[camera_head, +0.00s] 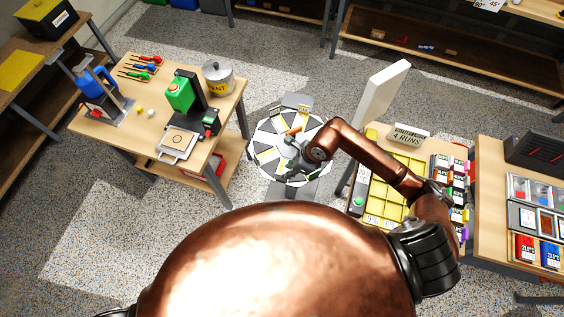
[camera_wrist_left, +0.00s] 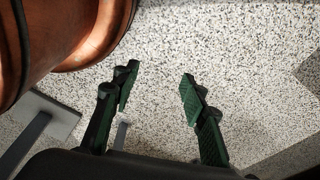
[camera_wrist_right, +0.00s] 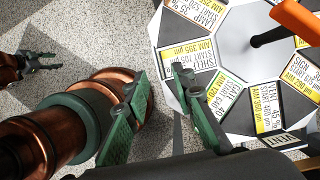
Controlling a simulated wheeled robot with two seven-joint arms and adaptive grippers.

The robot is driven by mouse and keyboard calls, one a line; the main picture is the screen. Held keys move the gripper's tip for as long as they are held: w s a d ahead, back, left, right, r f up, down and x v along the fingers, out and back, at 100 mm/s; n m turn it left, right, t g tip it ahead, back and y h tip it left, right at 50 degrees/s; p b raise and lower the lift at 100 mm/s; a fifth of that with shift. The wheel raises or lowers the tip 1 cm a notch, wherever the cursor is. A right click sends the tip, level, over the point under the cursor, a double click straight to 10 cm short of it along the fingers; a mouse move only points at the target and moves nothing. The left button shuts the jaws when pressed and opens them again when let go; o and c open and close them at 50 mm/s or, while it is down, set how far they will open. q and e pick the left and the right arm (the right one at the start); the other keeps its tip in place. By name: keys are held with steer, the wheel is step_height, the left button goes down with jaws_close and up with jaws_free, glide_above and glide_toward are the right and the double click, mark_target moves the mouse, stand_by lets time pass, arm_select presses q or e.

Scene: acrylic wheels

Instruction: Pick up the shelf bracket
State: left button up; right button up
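I cannot make out a shelf bracket in any view. My right gripper (camera_head: 294,163) is over the near part of a round wheel table (camera_head: 262,157) with black and white wedges. In the right wrist view its green-padded fingers (camera_wrist_right: 160,78) stand apart with nothing between them, beside the wheel's labelled edge (camera_wrist_right: 231,62). My left gripper (camera_wrist_left: 158,78) is open and empty above speckled floor in its wrist view. It also shows at the left of the right wrist view (camera_wrist_right: 42,62). It is not visible in the head view.
An orange-handled lever (camera_wrist_right: 298,20) rises from the wheel. A wooden bench (camera_head: 112,121) with a press (camera_head: 183,94) and a pot (camera_head: 217,77) stands left. A yellow tray (camera_head: 397,185) and a white panel (camera_head: 382,93) are right of the wheel.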

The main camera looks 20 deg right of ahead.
mark_target(281, 181)
steer(key=p+x, duration=0.1)
steer(key=x, duration=0.3)
steer(key=shift+s+a+f, duration=0.1)
steer(key=shift+a, duration=0.1)
steer(key=shift+p+x, duration=0.45)
steer(key=shift+x, duration=0.8)
steer(key=shift+f, duration=0.3)
jaws_close()
arm_select(q)
steer(key=s, duration=0.1)
steer(key=s+r, duration=0.1)
steer(key=s, duration=0.1)
steer(key=shift+a+r, duration=0.1)
steer(key=shift+r, duration=0.25)
steer(key=shift+w, duration=0.3)
